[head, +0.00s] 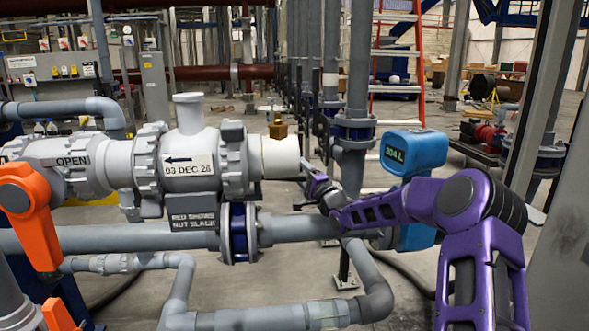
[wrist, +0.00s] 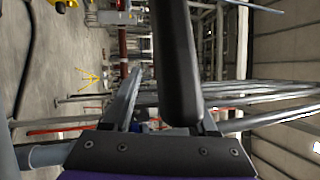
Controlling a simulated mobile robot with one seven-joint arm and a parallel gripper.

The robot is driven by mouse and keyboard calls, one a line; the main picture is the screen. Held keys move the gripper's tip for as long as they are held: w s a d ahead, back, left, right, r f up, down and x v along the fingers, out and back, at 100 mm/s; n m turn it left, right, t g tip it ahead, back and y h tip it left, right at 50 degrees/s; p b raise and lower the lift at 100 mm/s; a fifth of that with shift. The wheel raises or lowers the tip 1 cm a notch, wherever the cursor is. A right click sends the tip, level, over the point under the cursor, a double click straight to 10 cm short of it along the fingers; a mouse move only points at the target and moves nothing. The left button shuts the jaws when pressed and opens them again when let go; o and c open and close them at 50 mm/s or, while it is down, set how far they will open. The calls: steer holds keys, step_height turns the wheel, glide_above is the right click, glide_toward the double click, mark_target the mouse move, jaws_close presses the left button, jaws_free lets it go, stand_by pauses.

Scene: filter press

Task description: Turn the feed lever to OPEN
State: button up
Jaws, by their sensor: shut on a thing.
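My gripper (head: 308,176) is beside the right end of the white pipe stub, small and partly unclear in the head view. In the wrist view my gripper (wrist: 166,92) is shut on a dark grey bar (wrist: 177,60), which appears to be the feed lever. The bar runs from the top edge down between the fingers. Its far end and pivot are out of view there. In the head view the lever is too small to make out clearly beside the pipe. No position mark for it is readable.
A grey pipe assembly (head: 190,165) with a brass fitting (head: 278,128) stands left of my gripper. An orange handle (head: 30,215) sits near an OPEN label (head: 73,161) at far left. A blue meter (head: 414,150) reading 204 L stands behind my arm. Lower pipes (head: 290,228) run below.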

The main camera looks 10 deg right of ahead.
steer(key=shift+a+f, duration=0.5)
steer(key=shift+a, duration=0.1)
steer(key=o, duration=0.8)
steer(key=shift+a, duration=0.1)
steer(key=shift+o, duration=0.2)
steer(key=shift+s+y, duration=0.1)
steer(key=shift+y, duration=0.2)
steer(key=v, duration=0.8)
steer(key=shift+s+d+r, duration=0.2)
steer(key=shift+s+d, duration=0.1)
steer(key=shift+d, duration=0.1)
